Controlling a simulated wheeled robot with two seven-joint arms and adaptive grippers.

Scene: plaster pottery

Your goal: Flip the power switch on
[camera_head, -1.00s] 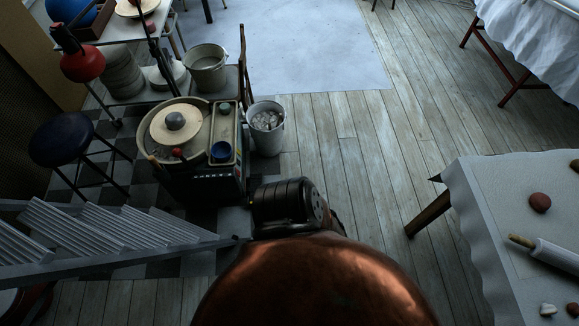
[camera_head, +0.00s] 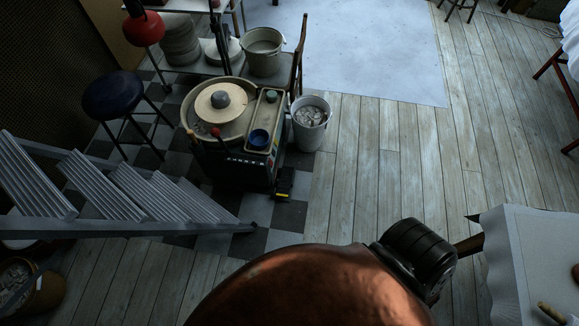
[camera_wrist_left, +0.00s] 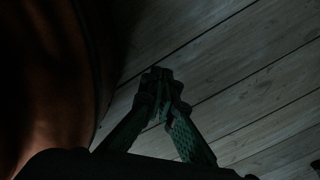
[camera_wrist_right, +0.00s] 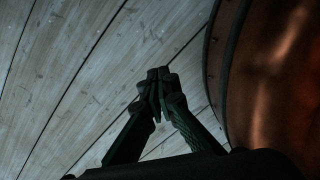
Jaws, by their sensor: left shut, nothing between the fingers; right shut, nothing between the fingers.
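The pottery wheel (camera_head: 233,172) stands on the checkered floor in the head view, with a dark body and a round basin on top. A row of small pale marks (camera_head: 246,161) runs along its front face. A red knob (camera_head: 215,132) shows at the basin's near edge. I cannot make out which part is the power switch. My left gripper (camera_wrist_left: 161,82) is shut and empty above the plank floor in the left wrist view. My right gripper (camera_wrist_right: 160,76) is shut and empty above the planks in the right wrist view. Neither gripper shows in the head view.
A black and yellow item (camera_head: 284,184) lies at the wheel's foot. A white bucket (camera_head: 310,138) stands right of it, a stool (camera_head: 112,97) left. Grey steps (camera_head: 120,225) cross the lower left. A covered table (camera_head: 520,262) is at lower right. Planks between are clear.

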